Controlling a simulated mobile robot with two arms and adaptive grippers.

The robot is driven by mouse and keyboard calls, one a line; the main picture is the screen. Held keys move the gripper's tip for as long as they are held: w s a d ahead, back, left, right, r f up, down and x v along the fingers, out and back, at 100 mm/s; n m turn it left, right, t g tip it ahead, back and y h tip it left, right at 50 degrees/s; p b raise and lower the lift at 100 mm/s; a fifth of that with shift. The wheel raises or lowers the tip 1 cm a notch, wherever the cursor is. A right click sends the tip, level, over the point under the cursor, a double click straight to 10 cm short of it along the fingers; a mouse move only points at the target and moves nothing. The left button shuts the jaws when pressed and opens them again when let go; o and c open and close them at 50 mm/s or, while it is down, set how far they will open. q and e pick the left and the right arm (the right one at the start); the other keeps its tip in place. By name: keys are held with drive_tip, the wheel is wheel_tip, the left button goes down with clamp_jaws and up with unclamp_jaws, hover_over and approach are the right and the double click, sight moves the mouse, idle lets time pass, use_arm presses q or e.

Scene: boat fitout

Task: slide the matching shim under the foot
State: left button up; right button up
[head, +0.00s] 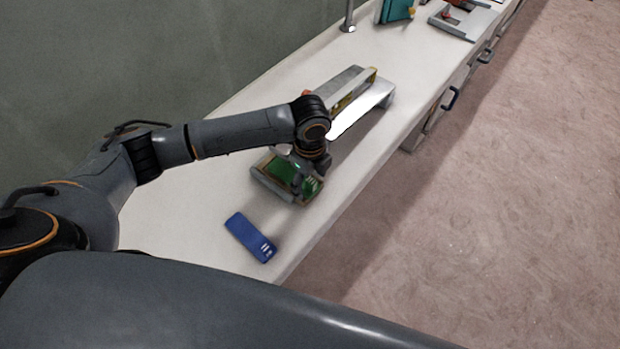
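My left gripper (307,179) points down over the near part of the white counter (190,205). A green piece with pale marks (284,174), which looks like a shim, lies at the gripper in a pale-edged holder or tray (262,181). The wrist hides part of the green piece and the fingertips, so I cannot tell whether they grip it. A blue shim with white marks (250,237) lies flat and apart, nearer to me. Beyond the wrist stands a grey metal unit (372,104) with a yellow level-like bar (343,103). Its foot cannot be made out. My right gripper is out of view.
A metal post (348,17) and a teal object (396,10) stand farther along the counter. A grey bracket-like piece with a red part (464,20) lies at the far right. Drawer handles (450,98) project from the counter's front. Bare counter surrounds the blue shim.

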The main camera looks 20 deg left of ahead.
use_arm(q)
wheel_tip(320, 180, up, 12)
idle(0.6)
